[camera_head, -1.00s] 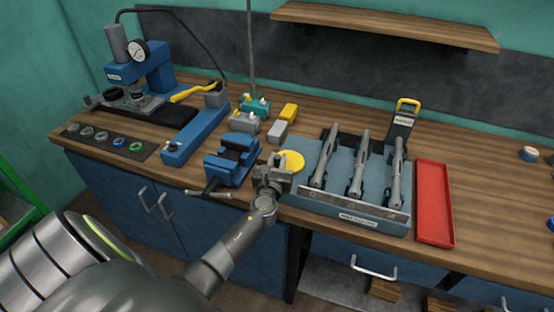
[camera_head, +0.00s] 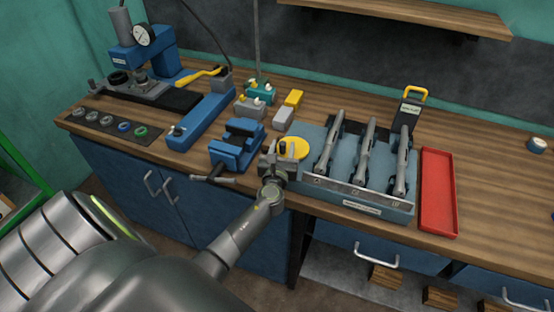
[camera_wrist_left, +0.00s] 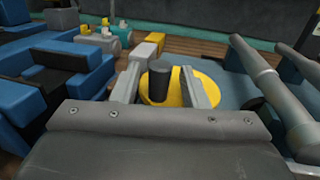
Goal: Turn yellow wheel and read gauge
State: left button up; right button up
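The yellow wheel (camera_head: 297,149) lies flat at the left end of the grey-blue rack, with a dark upright knob on it. My left gripper (camera_head: 279,151) is at the wheel's near left edge. In the left wrist view, the open fingers (camera_wrist_left: 163,88) stand either side of the dark knob (camera_wrist_left: 159,83), with gaps visible between knob and fingers. The yellow disc (camera_wrist_left: 183,90) shows under and between them. The round white gauge (camera_head: 143,34) is on the blue press at the back left; its reading is too small to tell. My right gripper is not in view.
A blue vise (camera_head: 236,147) stands close to the left of my gripper. Several grey cylinders (camera_head: 365,152) rest on the rack (camera_head: 361,194) to the right. A red tray (camera_head: 438,194) lies beyond them.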

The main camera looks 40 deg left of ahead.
pick_arm(q)
jog(key=b+v, duration=0.2)
jog(key=v, duration=1.4)
jog(key=shift+s+d, duration=0.2)
jog(key=shift+o, duration=0.2)
jog(key=shift+r, duration=0.1)
jog(key=shift+w+r+g+h+p, duration=1)
jog(key=shift+r+g+p, duration=0.95)
jog(key=shift+r, duration=1.75)
jog(key=x, duration=1.1)
jog(key=a+p+x, duration=0.1)
jog(key=x, duration=0.5)
jog(key=shift+s+a+f, duration=0.1)
jog(key=shift+s, duration=0.2)
jog(key=shift+g, duration=0.25)
grip_shut()
